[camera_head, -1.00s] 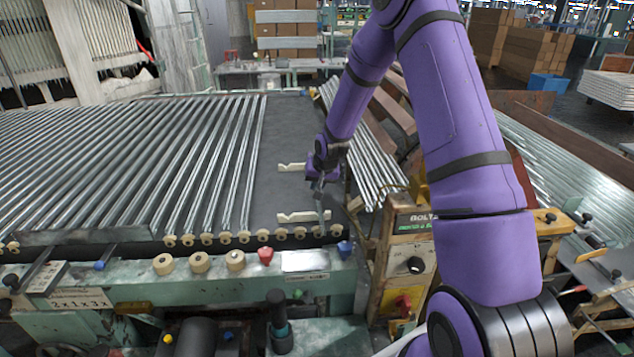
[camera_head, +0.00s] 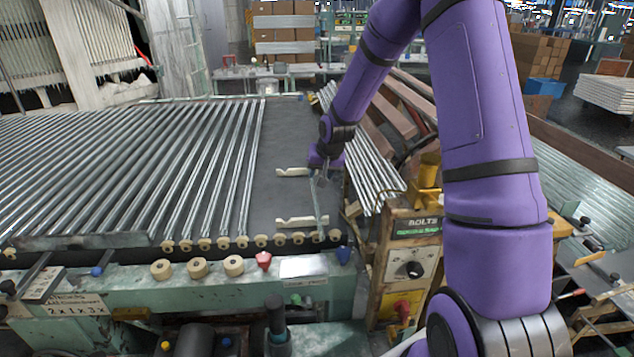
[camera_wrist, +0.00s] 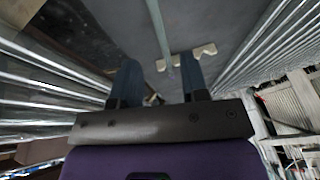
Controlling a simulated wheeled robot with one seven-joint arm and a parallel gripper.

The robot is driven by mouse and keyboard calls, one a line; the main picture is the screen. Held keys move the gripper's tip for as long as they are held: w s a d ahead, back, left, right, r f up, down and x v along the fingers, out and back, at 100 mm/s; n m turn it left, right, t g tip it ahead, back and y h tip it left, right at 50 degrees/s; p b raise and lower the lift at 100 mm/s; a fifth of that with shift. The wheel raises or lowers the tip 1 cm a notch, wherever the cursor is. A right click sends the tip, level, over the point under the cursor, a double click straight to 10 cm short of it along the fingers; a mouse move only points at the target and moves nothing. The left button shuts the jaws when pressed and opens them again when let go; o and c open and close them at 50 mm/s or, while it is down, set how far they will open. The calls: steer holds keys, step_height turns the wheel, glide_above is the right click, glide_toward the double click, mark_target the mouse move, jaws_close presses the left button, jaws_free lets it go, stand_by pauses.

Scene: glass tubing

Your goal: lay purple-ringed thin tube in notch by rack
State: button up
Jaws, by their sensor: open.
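A thin grey-green tube (camera_head: 319,208) lies lengthwise at the right side of the dark bed. It crosses the right part of the near pale notched block (camera_head: 295,222); whether it sits in a notch I cannot tell. A far pale notched block (camera_head: 292,172) is beside my gripper. My gripper (camera_head: 321,180) points down over the tube's far part. In the wrist view, the tube (camera_wrist: 158,28) runs between the lines of my open fingers (camera_wrist: 160,65) and past a pale block (camera_wrist: 203,51).
A rack of long shiny tubes (camera_head: 200,170) fills the bed to the left. More tubes (camera_head: 362,160) lie sloping close on the right, by a control box (camera_head: 412,262). A bare dark strip (camera_head: 283,140) lies between them. Rollers (camera_head: 262,241) line the front edge.

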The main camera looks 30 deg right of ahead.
steer(key=s+a+r+n+h, duration=0.1)
steer(key=s+a+r, duration=0.3)
steer(key=s+r, duration=0.6)
steer(key=s+a+r+n, duration=0.25)
steer(key=s+r, duration=0.55)
steer(key=r, duration=0.4)
steer(key=s+a+r, duration=0.2)
steer(key=s, duration=0.8)
steer(key=s+a+r+n, duration=0.1)
steer(key=s+r, duration=0.2)
steer(key=s, duration=0.7)
steer(key=shift+s+a+y, duration=0.2)
steer(key=shift+a+y, duration=0.2)
steer(key=shift+d+n, duration=0.1)
steer(key=shift+n, duration=0.15)
